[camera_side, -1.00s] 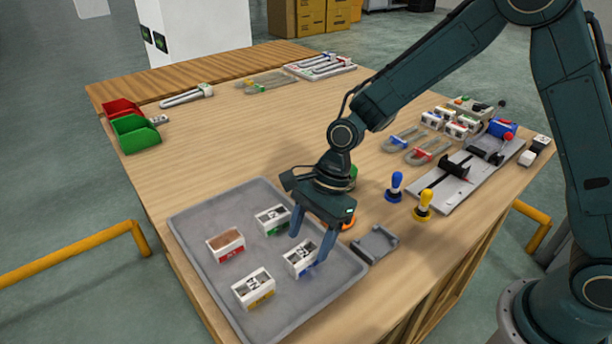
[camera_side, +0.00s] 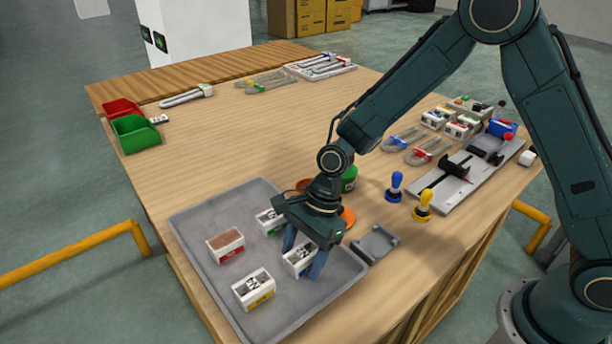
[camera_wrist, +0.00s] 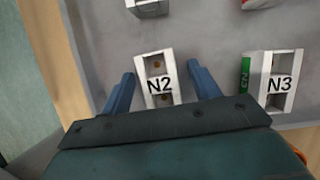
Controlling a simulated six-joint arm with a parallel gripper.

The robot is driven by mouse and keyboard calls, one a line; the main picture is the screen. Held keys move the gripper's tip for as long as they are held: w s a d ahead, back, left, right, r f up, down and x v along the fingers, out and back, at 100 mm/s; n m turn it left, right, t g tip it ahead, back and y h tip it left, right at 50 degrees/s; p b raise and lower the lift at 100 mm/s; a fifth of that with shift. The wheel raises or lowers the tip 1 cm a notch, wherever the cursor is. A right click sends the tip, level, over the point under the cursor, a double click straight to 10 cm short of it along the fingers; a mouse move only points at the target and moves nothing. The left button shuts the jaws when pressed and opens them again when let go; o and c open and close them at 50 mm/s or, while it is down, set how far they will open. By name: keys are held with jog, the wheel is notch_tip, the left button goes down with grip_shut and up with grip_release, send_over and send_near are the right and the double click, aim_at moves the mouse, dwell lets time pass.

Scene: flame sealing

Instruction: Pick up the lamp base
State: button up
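Several white lamp bases sit in a grey tray (camera_side: 190,235). The lamp base marked N2 (camera_wrist: 158,87) is in the middle of the wrist view and also shows in the side view (camera_side: 299,259). My gripper (camera_wrist: 160,70) is open, with one finger on each side of this base and a visible gap to each. In the side view, my gripper (camera_side: 301,260) is low over the tray and partly hides the base. The base marked N3 (camera_wrist: 281,84), with a green label, stands to its right in the wrist view.
Bases with a red label (camera_side: 226,245) and a yellow label (camera_side: 254,288) share the tray. A grey fixture (camera_side: 375,244) sits right of the tray. Blue (camera_side: 395,187) and yellow (camera_side: 424,206) knobbed stamps stand farther right. The table's middle left is clear.

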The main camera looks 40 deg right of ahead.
aim_at(303, 252)
jog(key=c, duration=1)
jog(key=shift+r, duration=0.15)
jog(key=shift+r, duration=4.9)
jog(key=shift+d, duration=0.1)
jog(key=s+d+f, duration=0.1)
jog(key=s+d, duration=0.1)
jog(key=d, duration=0.5)
jog(key=s+d+f, duration=0.1)
jog(key=s+d, duration=0.2)
jog(key=d, duration=0.5)
jog(key=shift+s+f+m, duration=0.2)
jog(key=shift+s+m, duration=0.1)
jog(key=shift+s, duration=0.05)
